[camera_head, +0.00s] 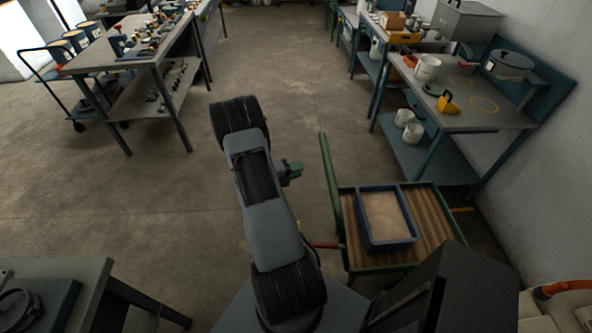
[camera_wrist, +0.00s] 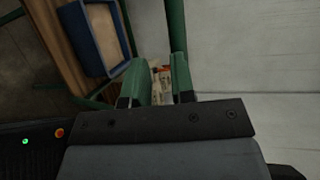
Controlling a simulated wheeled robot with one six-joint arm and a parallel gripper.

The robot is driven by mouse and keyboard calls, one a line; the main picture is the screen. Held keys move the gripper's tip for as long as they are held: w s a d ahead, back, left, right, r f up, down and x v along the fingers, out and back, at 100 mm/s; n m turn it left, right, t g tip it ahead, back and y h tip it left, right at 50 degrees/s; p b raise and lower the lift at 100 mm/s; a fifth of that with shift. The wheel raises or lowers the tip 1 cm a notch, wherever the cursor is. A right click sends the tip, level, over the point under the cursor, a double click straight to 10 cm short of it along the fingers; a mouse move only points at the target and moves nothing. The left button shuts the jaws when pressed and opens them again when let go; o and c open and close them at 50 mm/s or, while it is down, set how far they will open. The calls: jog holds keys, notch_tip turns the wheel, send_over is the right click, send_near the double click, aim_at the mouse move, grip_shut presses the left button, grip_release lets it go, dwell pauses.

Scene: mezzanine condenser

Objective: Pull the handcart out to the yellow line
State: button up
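The handcart has a green frame and a brown slatted deck (camera_head: 436,222), and stands to the right of my arm. A blue bin (camera_head: 363,222) with tan contents sits on its deck. Its upright green handle (camera_head: 327,170) rises at the cart's left side. My gripper (camera_head: 298,169) points toward the handle, apart from it in the head view. In the wrist view my gripper (camera_wrist: 161,75) shows two green fingers, spread with a gap. A green post (camera_wrist: 176,25) shows beyond the right finger; contact cannot be told.
A workbench (camera_head: 470,118) with pots stands along the right wall, beyond the cart. Another bench (camera_head: 150,52) stands at the back left, beside a blue trolley (camera_head: 55,80). A table (camera_head: 60,275) is at the front left. The floor between them is open.

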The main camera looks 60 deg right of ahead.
jog(key=o, duration=0.6)
jog(key=shift+c, duration=0.2)
jog(key=b+v, duration=0.2)
jog(key=v, duration=1.1)
jog(key=shift+w+a+b, duration=0.2)
jog(key=shift+a+b, duration=0.15)
jog(key=shift+r, duration=0.1)
